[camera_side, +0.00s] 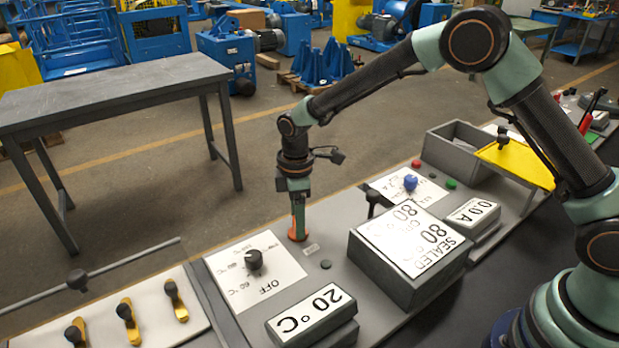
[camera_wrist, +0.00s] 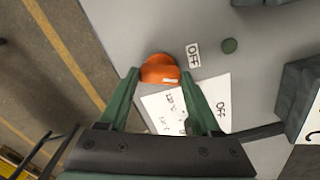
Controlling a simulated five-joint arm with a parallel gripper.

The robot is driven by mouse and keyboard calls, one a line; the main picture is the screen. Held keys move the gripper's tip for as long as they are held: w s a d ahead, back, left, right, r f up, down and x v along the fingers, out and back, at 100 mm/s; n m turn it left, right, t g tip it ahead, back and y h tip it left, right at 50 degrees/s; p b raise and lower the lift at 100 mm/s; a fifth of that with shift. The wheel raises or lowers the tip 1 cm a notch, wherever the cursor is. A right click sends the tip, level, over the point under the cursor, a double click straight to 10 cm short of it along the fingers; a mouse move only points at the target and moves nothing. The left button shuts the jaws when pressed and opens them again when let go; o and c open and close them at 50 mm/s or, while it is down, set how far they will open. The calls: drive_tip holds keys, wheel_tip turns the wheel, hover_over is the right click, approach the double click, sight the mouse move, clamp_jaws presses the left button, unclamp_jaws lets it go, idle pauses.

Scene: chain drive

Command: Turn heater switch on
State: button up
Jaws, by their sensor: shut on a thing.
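The heater switch looks to be the orange switch (camera_side: 298,232) on the grey panel; no heater label is readable. My gripper (camera_side: 298,208) points straight down over it. In the wrist view the orange switch (camera_wrist: 160,68) sits between the two green fingertips of my gripper (camera_wrist: 160,74), which is shut on it. A small white label (camera_wrist: 193,55) beside it reads OFF. A dark round lamp (camera_wrist: 229,46) lies just past the label and looks unlit. The fingers hide part of the switch in the side view.
A temperature dial (camera_side: 253,260) on a white plate is close on the left. A 20 °C display (camera_side: 309,312) stands in front. A large box marked SEALED (camera_side: 408,243) rises to the right. The far panel edge behind the switch is clear.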

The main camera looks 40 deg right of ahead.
drive_tip(key=m, duration=1.3)
idle(0.7)
drive_tip(key=o, duration=1.4)
wheel_tip(320, 180, up, 12)
drive_tip(key=shift+r, duration=0.1)
drive_tip(key=shift+r, duration=0.1)
